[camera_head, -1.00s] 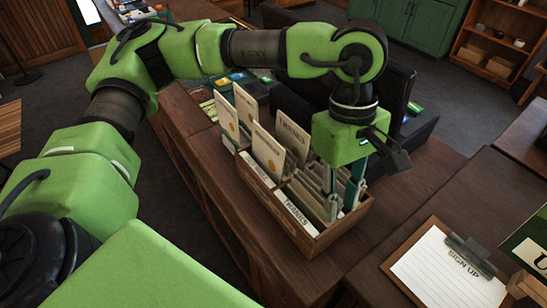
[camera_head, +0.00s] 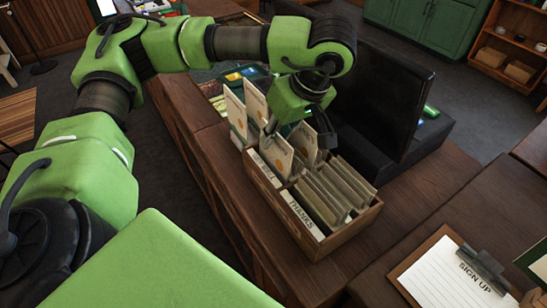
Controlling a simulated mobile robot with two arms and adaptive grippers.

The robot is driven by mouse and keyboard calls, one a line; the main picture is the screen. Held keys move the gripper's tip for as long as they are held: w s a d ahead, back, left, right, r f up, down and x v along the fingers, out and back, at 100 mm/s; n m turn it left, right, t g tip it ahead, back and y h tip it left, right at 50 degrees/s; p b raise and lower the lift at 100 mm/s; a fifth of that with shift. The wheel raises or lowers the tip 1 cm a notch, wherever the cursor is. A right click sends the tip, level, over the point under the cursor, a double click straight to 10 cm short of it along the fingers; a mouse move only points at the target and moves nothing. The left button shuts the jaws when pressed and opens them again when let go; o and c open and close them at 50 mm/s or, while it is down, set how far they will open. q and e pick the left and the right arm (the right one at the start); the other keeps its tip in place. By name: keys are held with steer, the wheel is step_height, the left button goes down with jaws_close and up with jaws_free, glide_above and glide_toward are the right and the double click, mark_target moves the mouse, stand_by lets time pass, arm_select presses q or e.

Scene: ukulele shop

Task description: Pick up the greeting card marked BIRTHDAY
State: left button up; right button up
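A wooden card box (camera_head: 340,236) stands on the brown counter. Its nearer-right part, labelled THANKS, holds a row of low cream cards (camera_head: 338,190). Taller cream cards stand in its left and back part: one at the far left (camera_head: 236,115), one beside it (camera_head: 255,103), one in front (camera_head: 277,152) and one to the right (camera_head: 304,140). Their print is too small to read, so I cannot tell which is marked BIRTHDAY. My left gripper (camera_head: 276,128) is down among these taller cards. One finger shows by the front card; the other is hidden. My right gripper is out of view.
A black monitor (camera_head: 385,95) stands close behind the box on the right. A SIGN UP clipboard (camera_head: 450,275) lies on the right-hand surface. The counter right of the box (camera_head: 425,195) is bare.

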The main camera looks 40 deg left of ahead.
mark_target(270, 154)
arm_select(q)
steer(key=shift+a+f, duration=0.1)
steer(key=shift+f, duration=0.1)
steer(key=p+x, duration=0.2)
steer(key=x, duration=0.2)
steer(key=shift+a+f+p, duration=0.1)
steer(key=shift+f+p, duration=0.05)
steer(key=shift+p, duration=0.25)
steer(key=shift+a+f, duration=0.1)
steer(key=shift+f, duration=0.15)
steer(key=shift+f+b, duration=0.2)
steer(key=shift+b, duration=0.15)
steer(key=shift+c, duration=0.4)
jaws_close()
